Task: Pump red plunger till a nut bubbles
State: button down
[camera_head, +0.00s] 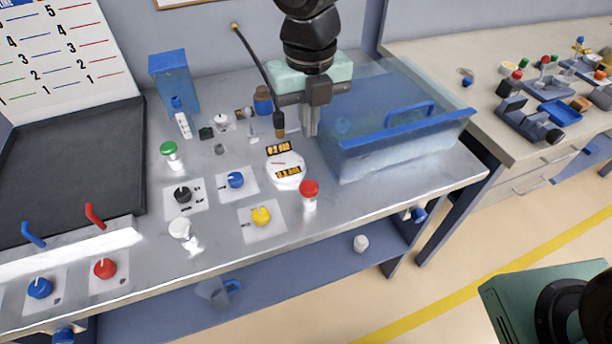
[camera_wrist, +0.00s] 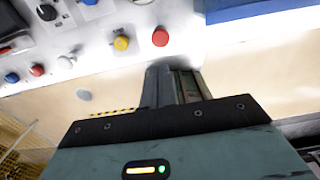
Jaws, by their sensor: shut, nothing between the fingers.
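The red plunger (camera_head: 309,190) is a round red cap on a white stem, upright near the front edge of the bench. It also shows in the wrist view (camera_wrist: 160,37), just beyond my fingertips. My gripper (camera_head: 309,132) points down with its fingers shut and empty. In the head view it hangs behind the plunger, beside the left end of the clear tank, apart from the plunger. The clear blue-tinted tank (camera_head: 385,155) has a blue rim and handle. I cannot make out any nut or bubbles in it.
A display dial (camera_head: 285,170), a yellow knob (camera_head: 261,216), a blue knob (camera_head: 235,180) and a green-capped plunger (camera_head: 169,150) stand left of the red plunger. A black hose (camera_head: 256,62) rises behind. The tank borders the right side.

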aim_at(309, 187)
jog(key=shift+f, duration=0.15)
notch_tip(309, 187, down, 14)
jog(key=shift+r+p, duration=0.15)
jog(key=shift+p, duration=0.75)
jog(key=shift+f+b, duration=0.75)
jog(key=shift+f, duration=0.8)
jog(key=shift+s, duration=0.1)
jog(key=shift+r, duration=0.1)
